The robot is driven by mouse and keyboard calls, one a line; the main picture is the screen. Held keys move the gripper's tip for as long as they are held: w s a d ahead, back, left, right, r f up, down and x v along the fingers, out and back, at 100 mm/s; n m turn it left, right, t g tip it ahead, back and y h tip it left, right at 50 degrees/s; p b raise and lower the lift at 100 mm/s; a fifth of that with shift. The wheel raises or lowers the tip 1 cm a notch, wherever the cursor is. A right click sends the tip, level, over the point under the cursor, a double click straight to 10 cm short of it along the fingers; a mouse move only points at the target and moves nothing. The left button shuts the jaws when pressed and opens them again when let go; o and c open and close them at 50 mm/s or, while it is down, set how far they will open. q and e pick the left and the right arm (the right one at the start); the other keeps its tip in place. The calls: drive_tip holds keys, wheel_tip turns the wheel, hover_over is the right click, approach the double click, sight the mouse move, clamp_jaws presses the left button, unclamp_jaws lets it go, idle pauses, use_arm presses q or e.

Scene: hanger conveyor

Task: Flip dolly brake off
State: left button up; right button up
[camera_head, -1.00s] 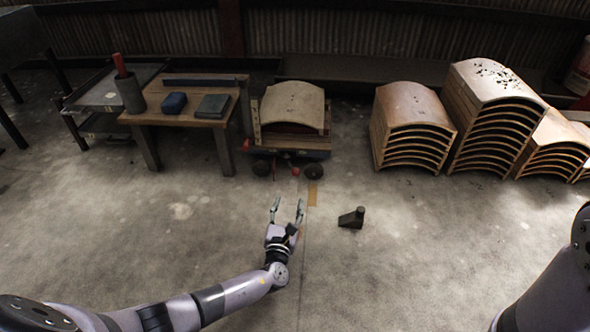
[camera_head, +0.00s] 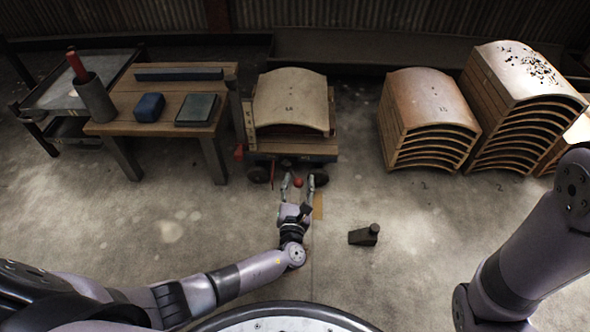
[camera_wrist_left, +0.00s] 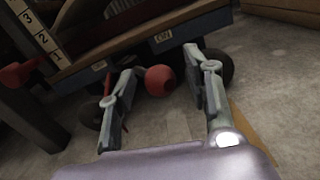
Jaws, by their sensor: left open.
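The dolly (camera_head: 318,150) stands at the back centre with curved wooden panels (camera_head: 290,97) on it. A red ball knob (camera_head: 298,182), seemingly the brake lever's end, sits low at its front. My left gripper (camera_head: 298,188) is open, its fingers pointing at the dolly on either side of the knob. In the left wrist view the red knob (camera_wrist_left: 160,80) shows between the spread fingers, with no clear contact. Two small labels sit on the dolly's edge; the right label (camera_wrist_left: 163,37) seems to read "Off". The lever's shaft is mostly hidden. My right gripper is out of view.
A wooden table (camera_head: 175,118) with a blue box (camera_head: 149,107) stands left of the dolly. Stacks of curved panels (camera_head: 428,118) stand to the right. A dark wedge block (camera_head: 365,235) lies on the floor right of my left gripper.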

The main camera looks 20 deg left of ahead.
use_arm(q)
drive_tip(key=shift+w, duration=0.3)
drive_tip(key=c, duration=0.5)
drive_tip(key=shift+d+r, duration=0.1)
clamp_jaws()
